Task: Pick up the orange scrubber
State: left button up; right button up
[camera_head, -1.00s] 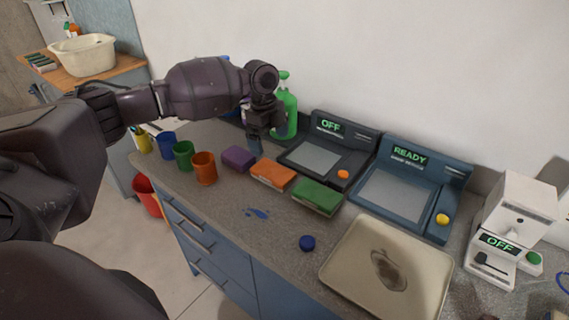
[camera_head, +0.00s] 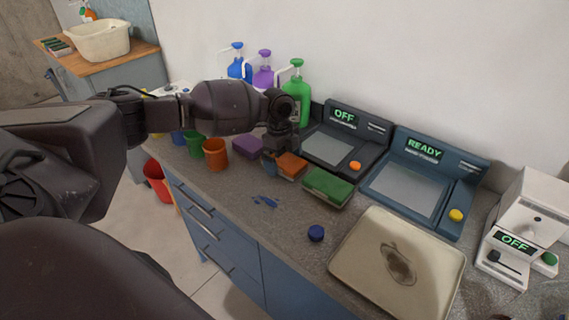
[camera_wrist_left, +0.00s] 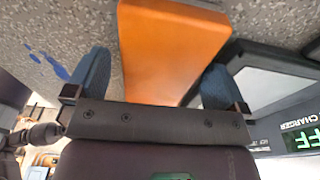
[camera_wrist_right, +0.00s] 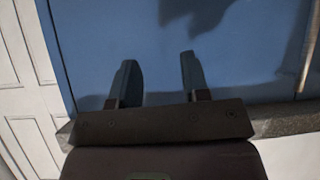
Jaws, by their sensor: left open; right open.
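The orange scrubber (camera_head: 292,166) lies on the grey counter between a purple scrubber (camera_head: 248,148) and a green scrubber (camera_head: 327,186). My left gripper (camera_head: 274,158) points down at its left end in the head view. In the left wrist view the orange scrubber (camera_wrist_left: 172,50) lies between the two blue fingers of my left gripper (camera_wrist_left: 155,80), which are apart, one on each side. I cannot tell whether they touch it. My right gripper (camera_wrist_right: 157,78) is open and empty in the right wrist view, before a blue panel.
Behind the scrubbers stand the OFF device (camera_head: 328,150), the READY device (camera_head: 405,185) and a green pump bottle (camera_head: 297,90). An orange cup (camera_head: 215,155) stands left.

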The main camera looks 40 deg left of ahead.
aim_at(284, 159)
pick_arm(q)
jog(key=shift+f, duration=0.3)
jog(key=c, duration=1)
notch_tip(284, 159, up, 20)
jog(key=shift+r+p, duration=0.1)
jog(key=shift+p, duration=1)
pick_arm(e)
jog(key=shift+s+d+r, duration=0.2)
jog(key=shift+s+r, duration=0.25)
jog(key=shift+s, duration=0.05)
jog(key=shift+w, duration=0.1)
pick_arm(q)
jog(key=o, duration=0.3)
jog(key=shift+c, duration=0.9)
pick_arm(e)
jog(key=shift+w+a+r, duration=0.15)
jog(key=shift+w+r, duration=0.3)
jog(key=shift+w, duration=0.05)
